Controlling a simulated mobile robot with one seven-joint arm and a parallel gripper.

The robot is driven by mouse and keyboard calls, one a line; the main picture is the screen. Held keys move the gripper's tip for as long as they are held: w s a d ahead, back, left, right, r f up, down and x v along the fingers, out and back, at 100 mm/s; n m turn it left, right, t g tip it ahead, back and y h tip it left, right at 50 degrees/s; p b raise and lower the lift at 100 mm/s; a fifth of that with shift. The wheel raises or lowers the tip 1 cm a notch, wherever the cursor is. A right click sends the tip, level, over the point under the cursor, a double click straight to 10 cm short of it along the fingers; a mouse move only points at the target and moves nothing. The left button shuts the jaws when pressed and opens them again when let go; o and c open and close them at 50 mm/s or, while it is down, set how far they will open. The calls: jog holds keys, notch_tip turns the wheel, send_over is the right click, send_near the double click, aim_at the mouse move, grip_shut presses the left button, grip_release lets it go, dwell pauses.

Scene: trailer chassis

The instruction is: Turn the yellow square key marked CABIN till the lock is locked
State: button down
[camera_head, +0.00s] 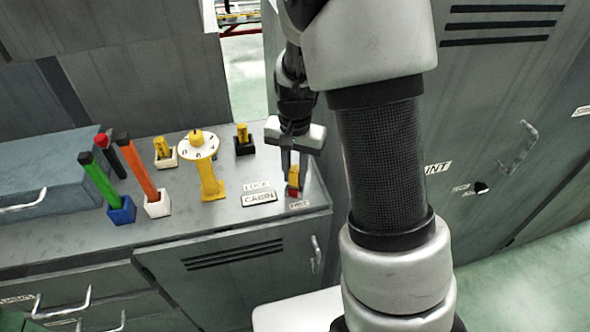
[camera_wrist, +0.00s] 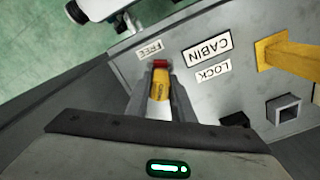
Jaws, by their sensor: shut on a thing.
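The yellow key (camera_head: 293,177) stands at the right end of the grey bench top, with a red part at its foot. My gripper (camera_head: 292,176) reaches down from above and is shut on it. In the wrist view the yellow key (camera_wrist: 160,84) is between my two fingers (camera_wrist: 160,95), with the red part (camera_wrist: 160,64) at its far end. The CABIN label (camera_head: 259,199) lies beside it, with the LOCK label (camera_head: 256,186) and the FREE label (camera_head: 299,204) near. The CABIN label also shows in the wrist view (camera_wrist: 208,48). My fingers hide part of the key.
A yellow post with a white dial (camera_head: 198,146) stands left of the key. Further left are orange (camera_head: 138,168) and green (camera_head: 103,182) levers in sockets. A yellow piece in a black socket (camera_head: 244,140) stands behind. The bench's right edge is close to the key.

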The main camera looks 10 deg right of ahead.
dwell(0.3)
jog(key=shift+r+m+p, duration=0.15)
jog(key=shift+m+p, duration=0.35)
jog(key=shift+m, duration=0.4)
jog(key=shift+m+p, duration=0.35)
jog(key=shift+m, duration=0.55)
jog(key=c, duration=1.5)
grip_release()
jog(key=shift+o, duration=0.2)
